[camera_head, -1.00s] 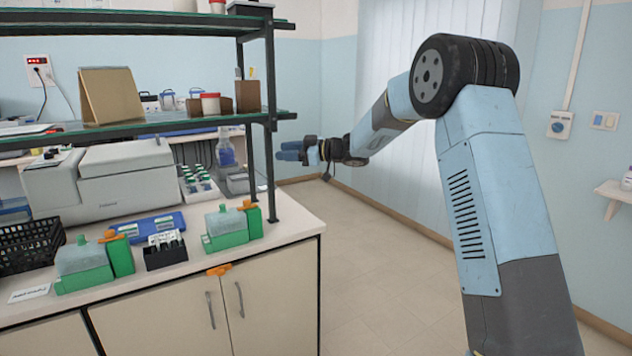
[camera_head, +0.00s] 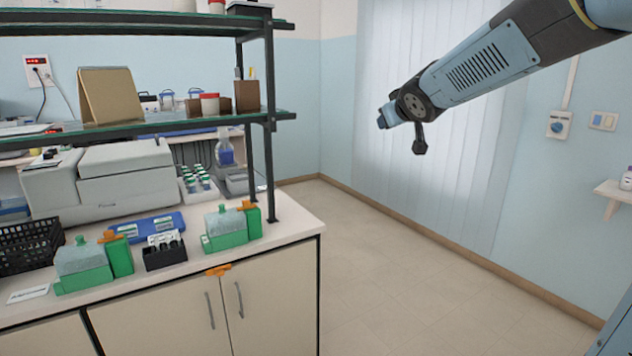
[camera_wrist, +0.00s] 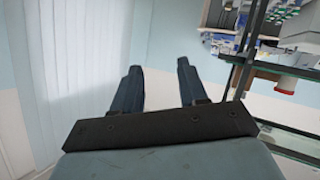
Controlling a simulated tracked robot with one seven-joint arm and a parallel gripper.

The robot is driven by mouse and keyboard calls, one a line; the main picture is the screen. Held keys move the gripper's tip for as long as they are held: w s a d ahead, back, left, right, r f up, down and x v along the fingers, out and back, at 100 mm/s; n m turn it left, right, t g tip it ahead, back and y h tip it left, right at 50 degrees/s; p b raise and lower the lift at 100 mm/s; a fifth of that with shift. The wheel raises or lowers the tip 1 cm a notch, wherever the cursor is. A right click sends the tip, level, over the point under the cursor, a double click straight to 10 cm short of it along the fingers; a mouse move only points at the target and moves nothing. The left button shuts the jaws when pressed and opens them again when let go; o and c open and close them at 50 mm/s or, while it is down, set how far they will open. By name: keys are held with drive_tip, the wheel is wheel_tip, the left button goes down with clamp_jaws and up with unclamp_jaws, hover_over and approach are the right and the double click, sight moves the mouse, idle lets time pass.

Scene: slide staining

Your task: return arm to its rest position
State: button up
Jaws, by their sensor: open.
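In the wrist view my gripper (camera_wrist: 158,88) shows two dark blue fingers set well apart, with nothing between them. Past the fingers are a pale wall and blinds, with the shelf at the right. In the head view my arm crosses the upper right and points left in front of the blinds, above the floor and clear of the bench. The gripper's fingers cannot be made out there; only the wrist end of the arm shows.
The bench (camera_head: 290,236) at the left carries green staining jars (camera_head: 232,228), a black slide rack (camera_head: 164,256) and a black basket (camera_head: 28,246). A shelf unit (camera_head: 190,122) stands over it. The floor (camera_head: 400,285) is open. A small wall shelf (camera_head: 612,190) is at the right.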

drive_tip(key=s+d+f+m+g, duration=0.1)
drive_tip(key=s+f, duration=0.3)
drive_tip(key=s, duration=0.7)
drive_tip(key=s+d+f+m+g, duration=0.2)
drive_tip(key=s+f+g, duration=0.2)
drive_tip(key=s, duration=0.7)
drive_tip(key=s+d+f+m+g+h, duration=0.1)
drive_tip(key=s+f, duration=0.4)
drive_tip(key=s, duration=0.6)
drive_tip(key=shift+s+d+f+m+g, duration=0.35)
drive_tip(key=shift+d+g, duration=0.3)
drive_tip(key=shift+g, duration=0.45)
drive_tip(key=shift+w+r, duration=0.1)
drive_tip(key=shift+w, duration=0.05)
